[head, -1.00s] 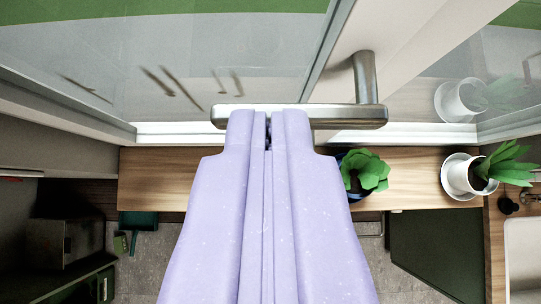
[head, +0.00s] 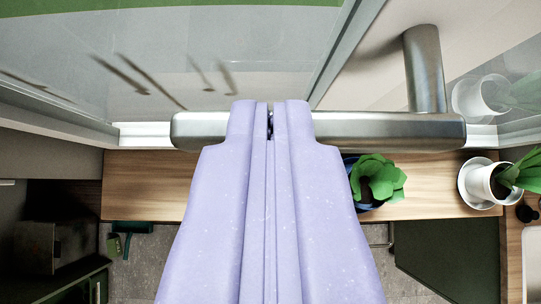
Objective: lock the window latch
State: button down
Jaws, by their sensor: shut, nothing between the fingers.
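The window latch (head: 390,132) is a metal handle with a bar lying level across the picture and a round neck rising at its right end to the pale window frame (head: 370,62). My lavender gripper (head: 269,106) points up the picture with its fingers together and nothing between them. Its fingertips overlap the middle of the latch bar and hide that part of it. I cannot tell whether they touch the bar.
Window glass (head: 200,60) fills the upper left. A wooden ledge (head: 140,180) runs below the window. A green plant in a blue pot (head: 377,178) stands on it, with a white potted plant (head: 484,183) further right. A dark box (head: 36,247) is lower left.

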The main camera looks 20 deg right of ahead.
jog(key=d+f+n+h+b, duration=0.3)
jog(key=f+n+h+b, duration=0.3)
jog(key=b, duration=2.9)
jog(key=shift+s+f+g+h+b, duration=0.35)
jog(key=shift+s+f+g+h, duration=0.1)
jog(key=shift+f+h, duration=1.95)
jog(key=shift+f, duration=0.25)
